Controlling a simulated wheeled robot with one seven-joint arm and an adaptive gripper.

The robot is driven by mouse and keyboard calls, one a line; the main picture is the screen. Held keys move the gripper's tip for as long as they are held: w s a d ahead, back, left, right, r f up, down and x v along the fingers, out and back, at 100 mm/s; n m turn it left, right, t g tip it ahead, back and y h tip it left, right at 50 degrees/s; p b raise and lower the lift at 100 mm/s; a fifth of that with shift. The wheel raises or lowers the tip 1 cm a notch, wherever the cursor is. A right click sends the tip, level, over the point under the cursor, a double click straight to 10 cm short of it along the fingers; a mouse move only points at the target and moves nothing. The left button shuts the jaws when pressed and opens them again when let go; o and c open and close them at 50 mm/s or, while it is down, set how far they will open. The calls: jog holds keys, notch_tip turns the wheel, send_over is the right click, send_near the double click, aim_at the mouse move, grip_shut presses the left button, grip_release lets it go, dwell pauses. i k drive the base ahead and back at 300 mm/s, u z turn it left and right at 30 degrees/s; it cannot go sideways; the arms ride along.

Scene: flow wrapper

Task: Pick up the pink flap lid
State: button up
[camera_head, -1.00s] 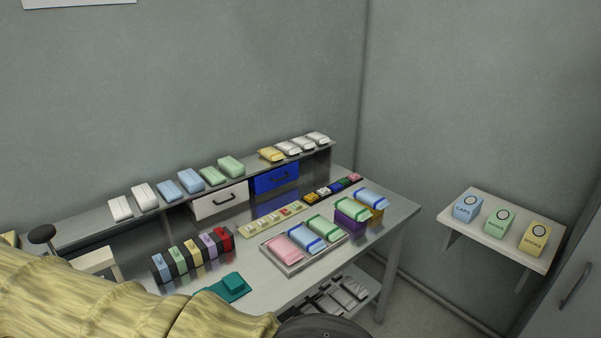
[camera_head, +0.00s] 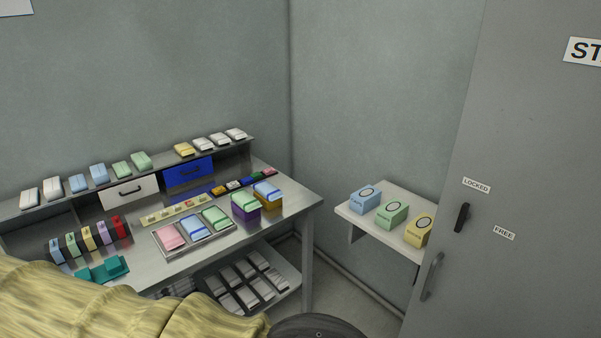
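A pink item with a lighter top (camera_head: 170,236) lies at the left end of a shallow grey tray (camera_head: 187,254) on the metal table. It looks like the pink flap lid, but it is too small to tell lid from body. A blue-and-white item (camera_head: 198,226) and a green one (camera_head: 215,216) lie beside it in the same tray. A smaller pink block (camera_head: 270,171) sits at the far end of a row of small coloured blocks. My yellow-covered arm crosses the lower left. My gripper's fingers are not in view.
Purple (camera_head: 246,213) and orange boxes with lidded tops stand right of the tray. A teal piece (camera_head: 104,270) and a row of coloured blocks (camera_head: 90,238) are to the left. A wall shelf (camera_head: 385,231) and a tall grey cabinet (camera_head: 520,180) stand right.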

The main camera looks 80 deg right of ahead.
aim_at(270, 170)
jog(key=k, duration=0.45)
jog(key=z, duration=2.1)
jog(key=i, duration=1.3)
jog(key=z, duration=0.05)
